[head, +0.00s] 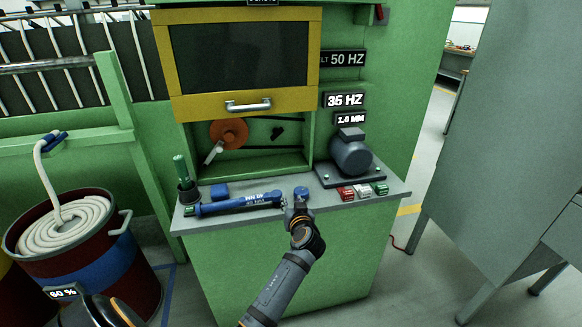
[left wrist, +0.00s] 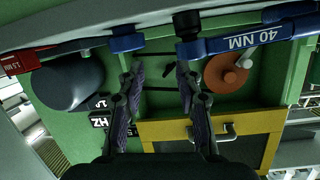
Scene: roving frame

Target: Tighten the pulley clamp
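The orange pulley (head: 231,130) sits inside the open bay of the green machine, with a pale clamp piece (head: 213,153) at its lower left. The pulley also shows in the left wrist view (left wrist: 222,75). A blue torque wrench (head: 238,204) lies on the grey shelf below the bay; its label reads 40 NM in the left wrist view (left wrist: 262,36). My left gripper (head: 296,203) is at the shelf's front edge, near the wrench's right end. Its fingers (left wrist: 161,75) are apart with nothing between them. My right gripper is not in view.
A short blue piece (head: 301,193) lies right of the wrench. A green-handled tool in a cup (head: 185,180) stands left. The yellow-framed guard (head: 245,104) is above the bay.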

